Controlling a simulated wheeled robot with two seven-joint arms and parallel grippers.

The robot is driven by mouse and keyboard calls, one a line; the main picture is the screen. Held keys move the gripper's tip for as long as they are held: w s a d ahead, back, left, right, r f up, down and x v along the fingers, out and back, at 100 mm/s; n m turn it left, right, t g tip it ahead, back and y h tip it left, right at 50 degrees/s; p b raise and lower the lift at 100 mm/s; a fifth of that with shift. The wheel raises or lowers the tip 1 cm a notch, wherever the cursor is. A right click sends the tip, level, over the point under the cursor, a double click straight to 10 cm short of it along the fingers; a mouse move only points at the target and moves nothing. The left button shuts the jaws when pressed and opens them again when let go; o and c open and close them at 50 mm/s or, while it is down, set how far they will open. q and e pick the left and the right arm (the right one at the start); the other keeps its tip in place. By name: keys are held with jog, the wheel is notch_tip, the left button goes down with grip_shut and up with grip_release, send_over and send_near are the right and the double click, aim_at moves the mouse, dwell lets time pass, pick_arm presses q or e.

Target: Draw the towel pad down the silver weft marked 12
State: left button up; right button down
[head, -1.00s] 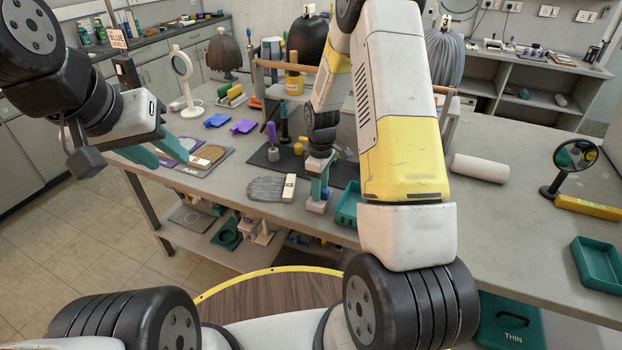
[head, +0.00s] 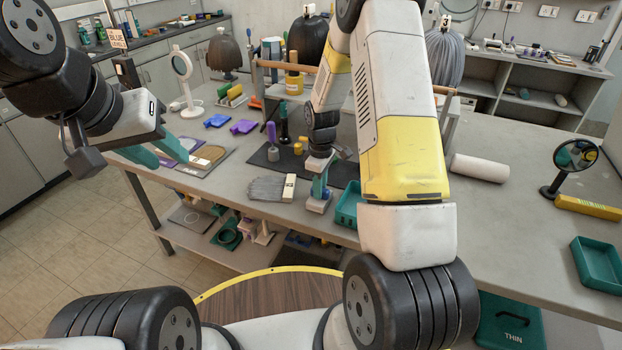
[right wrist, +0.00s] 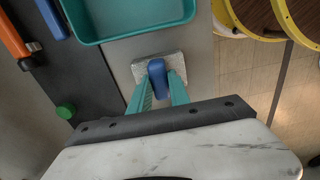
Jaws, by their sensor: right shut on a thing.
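The silver weft (head: 266,189) lies flat near the bench's front edge, with a pale tag (head: 289,187) at its right end; the number on it is too small to read. My right gripper (head: 319,188) is shut on the blue handle of the towel pad (head: 318,204), just right of the tag. In the right wrist view the teal fingers pinch the blue handle (right wrist: 157,78) above the pale pad (right wrist: 140,72). The weft is not in that view. My left gripper (head: 158,153) is open and empty above the bench's left end.
A teal tray (head: 348,205) stands close right of the pad. A dark mat (head: 262,155) with upright tools lies behind the weft. A white roll (head: 480,168) lies to the right.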

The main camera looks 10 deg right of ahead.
jog(key=shift+r, duration=0.1)
jog(key=shift+r, duration=3.9)
